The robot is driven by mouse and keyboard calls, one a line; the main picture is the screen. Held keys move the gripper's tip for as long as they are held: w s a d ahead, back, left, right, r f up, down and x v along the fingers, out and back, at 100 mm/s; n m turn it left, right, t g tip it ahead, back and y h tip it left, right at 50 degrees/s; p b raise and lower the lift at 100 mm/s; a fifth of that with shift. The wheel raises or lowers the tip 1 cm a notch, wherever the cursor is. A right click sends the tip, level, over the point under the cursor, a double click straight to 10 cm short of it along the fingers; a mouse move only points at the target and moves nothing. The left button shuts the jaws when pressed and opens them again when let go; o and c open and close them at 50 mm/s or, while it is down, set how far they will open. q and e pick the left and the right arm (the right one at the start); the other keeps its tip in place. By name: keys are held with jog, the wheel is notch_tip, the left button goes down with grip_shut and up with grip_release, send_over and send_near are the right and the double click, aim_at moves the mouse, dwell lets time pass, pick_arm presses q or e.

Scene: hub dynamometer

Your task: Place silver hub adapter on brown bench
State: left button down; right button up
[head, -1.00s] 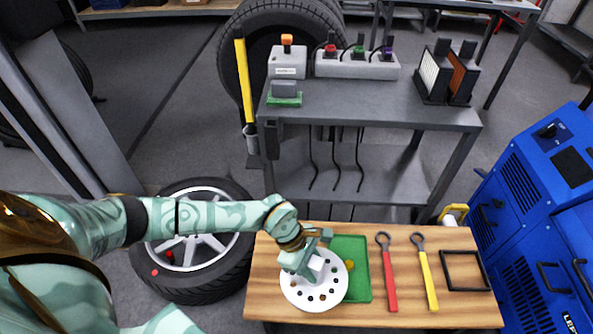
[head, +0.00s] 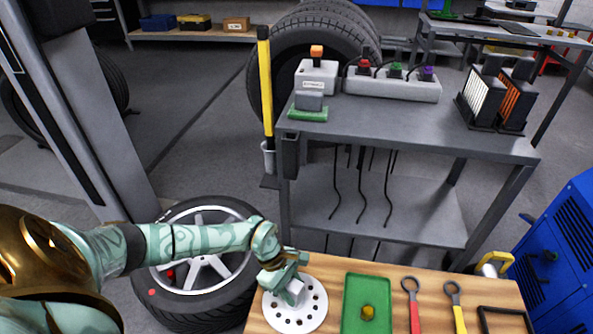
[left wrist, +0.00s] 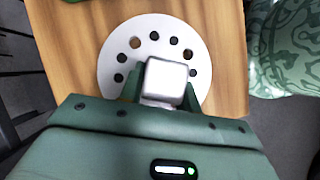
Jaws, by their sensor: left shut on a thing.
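The silver hub adapter (head: 312,313) is a pale round plate with a ring of holes and a square block at its centre. It is over the left end of the brown bench (head: 440,276), left of the green tray; I cannot tell whether it touches the wood. My left gripper (head: 294,291) is shut on the block. In the left wrist view the block (left wrist: 166,78) sits between the fingers, with the plate (left wrist: 118,48) flat beyond it over the wood. The plate's near part is hidden by the gripper. My right gripper is not in view.
The green tray (head: 355,300) holds a yellow-brown piece (head: 368,312). A red tool (head: 412,300), a yellow tool (head: 456,303) and a black frame (head: 505,312) lie further right. A grey shelf table (head: 420,125) stands behind. A wheel (head: 205,303) lies left of the bench.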

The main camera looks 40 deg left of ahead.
pick_arm(q)
jog(key=c, duration=1)
grip_release()
jog(key=shift+a+r, duration=0.1)
jog(key=shift+r, duration=0.15)
jog(key=p+v, duration=0.4)
jog(key=v, duration=0.7)
jog(key=shift+s+a+r+p, duration=0.1)
jog(key=shift+r+p, duration=0.1)
jog(key=shift+p, duration=0.15)
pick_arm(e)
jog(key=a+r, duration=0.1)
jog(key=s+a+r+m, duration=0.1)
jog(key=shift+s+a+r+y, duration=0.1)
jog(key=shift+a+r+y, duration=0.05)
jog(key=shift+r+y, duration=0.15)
